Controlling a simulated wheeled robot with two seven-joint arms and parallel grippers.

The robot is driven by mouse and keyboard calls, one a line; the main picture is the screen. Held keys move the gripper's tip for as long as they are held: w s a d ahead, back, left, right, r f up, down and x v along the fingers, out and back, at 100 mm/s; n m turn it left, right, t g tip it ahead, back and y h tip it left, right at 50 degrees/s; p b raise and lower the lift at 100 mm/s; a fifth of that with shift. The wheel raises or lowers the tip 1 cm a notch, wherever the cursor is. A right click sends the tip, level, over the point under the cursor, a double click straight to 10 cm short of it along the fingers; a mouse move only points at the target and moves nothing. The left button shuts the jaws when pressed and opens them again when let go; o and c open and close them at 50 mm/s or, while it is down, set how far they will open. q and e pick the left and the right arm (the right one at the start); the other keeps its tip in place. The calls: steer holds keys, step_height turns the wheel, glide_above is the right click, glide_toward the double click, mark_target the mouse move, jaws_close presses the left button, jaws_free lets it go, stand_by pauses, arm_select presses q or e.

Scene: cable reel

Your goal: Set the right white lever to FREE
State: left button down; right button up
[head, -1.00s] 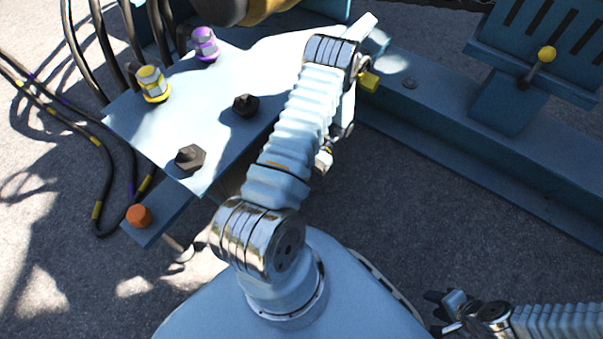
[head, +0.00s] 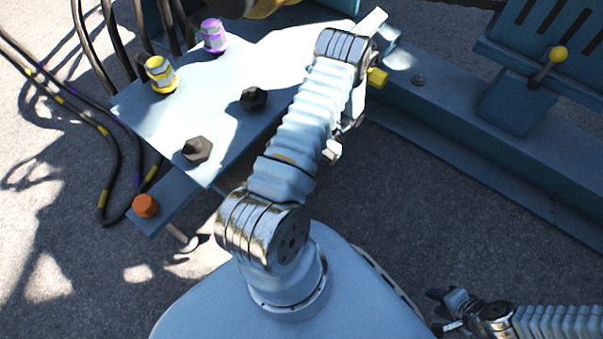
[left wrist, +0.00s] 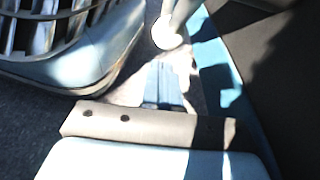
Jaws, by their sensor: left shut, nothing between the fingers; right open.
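A white round knob on a pale stem (left wrist: 167,33) shows in the left wrist view, just beyond my left gripper (left wrist: 163,80), whose fingers look shut and empty with a gap before the knob. In the head view a short lever with a pale end (head: 188,241) sticks out below the orange bolt. I cannot tell whether these are the same lever or which is the right one. My left arm crosses the middle of the head view and hides its gripper. My right gripper (head: 438,311) is open and empty at the lower right. No FREE marking is readable.
A pale blue plate (head: 170,125) carries yellow (head: 160,73), purple (head: 213,36) and dark bolts. An orange bolt (head: 145,206) sits on the bar below. A yellow-knobbed lever (head: 557,55) stands at upper right. Black cables (head: 108,150) hang at left; bare ground lies between.

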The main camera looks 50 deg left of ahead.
arm_select(q)
steer(key=shift+v, duration=2.55)
